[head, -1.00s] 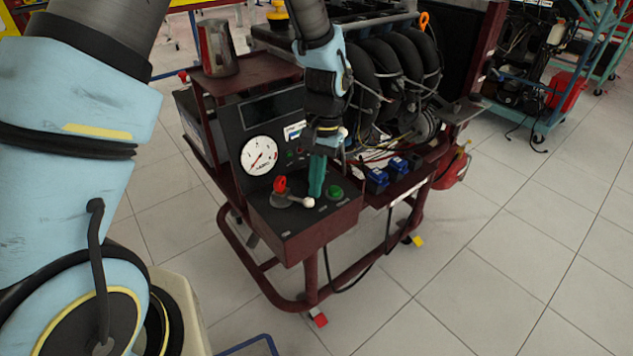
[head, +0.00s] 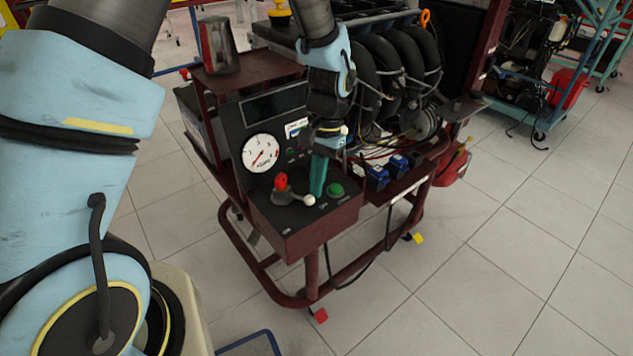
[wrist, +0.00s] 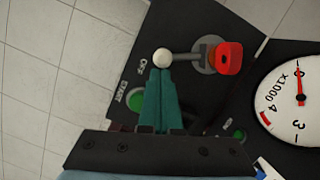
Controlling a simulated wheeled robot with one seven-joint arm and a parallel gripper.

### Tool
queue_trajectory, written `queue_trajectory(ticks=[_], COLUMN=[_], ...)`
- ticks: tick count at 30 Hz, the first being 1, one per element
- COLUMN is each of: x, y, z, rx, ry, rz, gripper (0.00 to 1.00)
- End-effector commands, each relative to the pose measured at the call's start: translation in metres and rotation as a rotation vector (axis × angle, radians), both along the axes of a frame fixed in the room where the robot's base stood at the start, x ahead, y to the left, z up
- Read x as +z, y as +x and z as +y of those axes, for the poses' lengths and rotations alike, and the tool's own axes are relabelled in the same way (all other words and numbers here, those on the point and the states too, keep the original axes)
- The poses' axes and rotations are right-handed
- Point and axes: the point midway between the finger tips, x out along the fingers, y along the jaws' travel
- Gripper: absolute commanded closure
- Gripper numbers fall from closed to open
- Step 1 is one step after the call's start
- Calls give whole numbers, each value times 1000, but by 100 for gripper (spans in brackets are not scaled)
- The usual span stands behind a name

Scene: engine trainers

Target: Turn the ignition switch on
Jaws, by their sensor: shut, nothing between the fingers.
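The ignition switch (head: 281,184) has a red top on a grey round base, with a lever ending in a white ball (head: 310,200). In the wrist view the switch (wrist: 229,58) lies right of centre, and its lever points left to the white ball (wrist: 162,58). My gripper (head: 317,192) has teal fingers, shut and empty, pointing down at the panel. In the wrist view the fingertips (wrist: 160,72) are just below the ball, very close to it; I cannot tell whether they touch. The word OFF is printed left of the ball.
A green START button (head: 335,189) sits right of my fingers on the dark control panel. A round gauge (head: 261,153) stands behind the switch. The engine's black hoses (head: 385,65) and blue connectors (head: 378,175) are to the right. Open tiled floor lies in front.

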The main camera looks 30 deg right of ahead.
Motion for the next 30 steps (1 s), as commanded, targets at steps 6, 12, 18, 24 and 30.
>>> queue_trajectory(ticks=[6,12,18,24,30], x=[0,1,1,1,1], y=[-3,-7,-13,-19,-23], z=[2,5,9,14,20], rx=[-36,-100,-194,-293,-394], ry=[1,4,3,1,2], rz=[2,2,2,2,1], gripper=[100,100,100,100,100])
